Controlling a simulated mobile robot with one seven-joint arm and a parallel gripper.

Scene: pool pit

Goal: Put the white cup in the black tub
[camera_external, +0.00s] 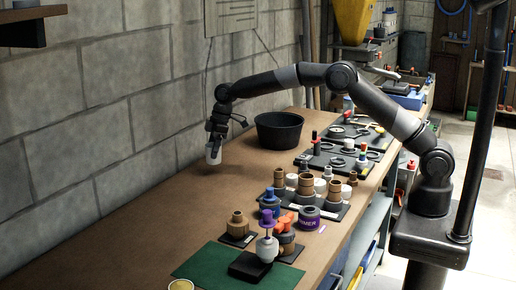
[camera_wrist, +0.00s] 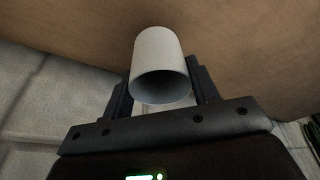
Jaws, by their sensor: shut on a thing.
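The white cup (camera_external: 213,153) is held in my gripper (camera_external: 215,141) above the bench, to the left of the black tub. In the wrist view the cup (camera_wrist: 158,55) sits between the two fingers of my gripper (camera_wrist: 160,88), with its open mouth facing the camera. The gripper is shut on it. The black tub (camera_external: 279,131) stands upright on the bench near the wall, a little right of the gripper. Its inside is mostly hidden by its near wall. The tub does not show in the wrist view.
The wooden bench (camera_external: 130,225) is clear below and left of the cup. A block wall (camera_external: 100,100) runs close along its left side. Pipe fittings on dark boards (camera_external: 310,200) and a green mat (camera_external: 215,268) occupy the front right. Another tool board (camera_external: 345,150) lies right of the tub.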

